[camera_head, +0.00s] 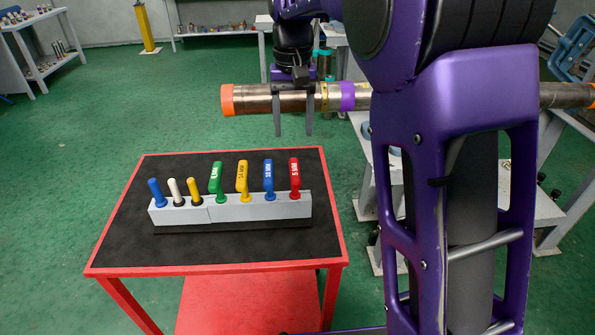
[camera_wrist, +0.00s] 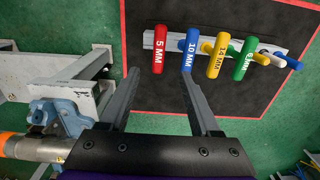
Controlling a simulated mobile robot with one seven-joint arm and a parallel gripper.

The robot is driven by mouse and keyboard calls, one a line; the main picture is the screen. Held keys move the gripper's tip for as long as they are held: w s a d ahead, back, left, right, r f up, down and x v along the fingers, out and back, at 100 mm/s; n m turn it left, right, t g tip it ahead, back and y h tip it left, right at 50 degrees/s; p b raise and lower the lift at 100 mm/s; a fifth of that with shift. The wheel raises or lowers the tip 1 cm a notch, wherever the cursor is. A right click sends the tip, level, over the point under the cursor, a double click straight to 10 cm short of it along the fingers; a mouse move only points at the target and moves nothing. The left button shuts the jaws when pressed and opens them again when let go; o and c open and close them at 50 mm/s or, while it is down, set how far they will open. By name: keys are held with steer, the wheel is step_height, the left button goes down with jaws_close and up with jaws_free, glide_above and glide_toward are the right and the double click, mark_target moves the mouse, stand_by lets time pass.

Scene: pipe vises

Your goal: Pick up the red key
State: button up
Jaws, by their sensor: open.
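The red key (camera_head: 294,177) stands upright at the right end of a grey holder block (camera_head: 235,208) on the red table. In the wrist view the red key (camera_wrist: 160,50), marked 5 MM, is at the left end of the row, with a blue key (camera_wrist: 190,48) marked 10 MM beside it. My gripper (camera_head: 292,134) is open and empty, fingers pointing down, above the far side of the table. In the wrist view my gripper's two fingers (camera_wrist: 161,78) are apart. The red key's handle lies beyond the fingertips, not touching them.
The holder also carries a yellow key (camera_head: 242,178), a green key (camera_head: 216,180) and several smaller handles at left. The black tabletop (camera_head: 200,250) is clear in front of the holder.

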mark_target(295, 193)
step_height(295, 193, down, 17)
steer(key=b, duration=0.3)
steer(key=shift+s+d+r, duration=0.1)
steer(key=shift+r, duration=0.05)
jaws_close()
stand_by(0.3)
